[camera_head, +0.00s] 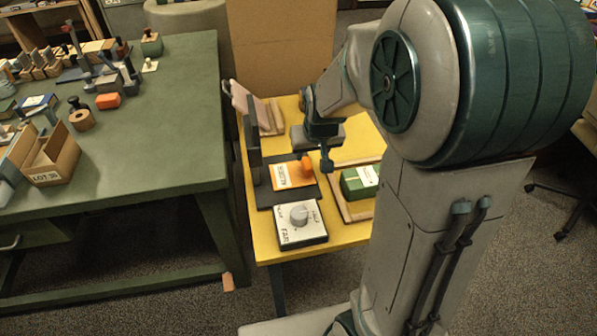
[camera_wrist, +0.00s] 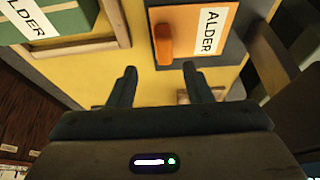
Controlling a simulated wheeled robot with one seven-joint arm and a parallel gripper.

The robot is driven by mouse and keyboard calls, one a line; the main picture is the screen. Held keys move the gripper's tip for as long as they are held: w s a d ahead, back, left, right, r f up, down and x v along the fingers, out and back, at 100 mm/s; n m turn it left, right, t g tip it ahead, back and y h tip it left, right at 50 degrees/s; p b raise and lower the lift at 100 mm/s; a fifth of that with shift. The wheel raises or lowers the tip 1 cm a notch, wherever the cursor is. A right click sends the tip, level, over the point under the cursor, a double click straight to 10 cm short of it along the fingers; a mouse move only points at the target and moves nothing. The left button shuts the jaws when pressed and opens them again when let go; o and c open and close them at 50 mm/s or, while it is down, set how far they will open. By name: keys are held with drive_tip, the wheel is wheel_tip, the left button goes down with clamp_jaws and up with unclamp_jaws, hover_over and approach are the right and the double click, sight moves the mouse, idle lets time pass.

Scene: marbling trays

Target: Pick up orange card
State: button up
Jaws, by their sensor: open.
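The orange card (camera_head: 283,180) lies flat on a dark plate on the yellow table. It carries a white label, which reads ALDER in the wrist view, and a raised orange knob (camera_head: 306,165) at one edge. In the wrist view the card (camera_wrist: 185,18) is at the top, with its knob (camera_wrist: 163,45) beyond and roughly between my fingertips. My gripper (camera_wrist: 160,75) is open and empty, its two fingers apart and short of the knob in the picture. In the head view my gripper (camera_head: 327,162) hangs just right of the card, partly hidden by my arm.
A green block (camera_head: 352,186) with a white label sits in a wooden frame (camera_head: 345,212) to the right. A white dial box (camera_head: 302,236) stands in front. A dark upright panel (camera_head: 252,145) rises on the left. A green workbench (camera_head: 150,150) with several tools is further left.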

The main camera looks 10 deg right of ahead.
sight(308, 163)
drive_tip(key=x, duration=0.3)
drive_tip(key=b+x, duration=0.1)
drive_tip(key=shift+s+a+f, duration=0.15)
drive_tip(key=shift+a+f, duration=0.15)
drive_tip(key=shift+f, duration=0.4)
clamp_jaws()
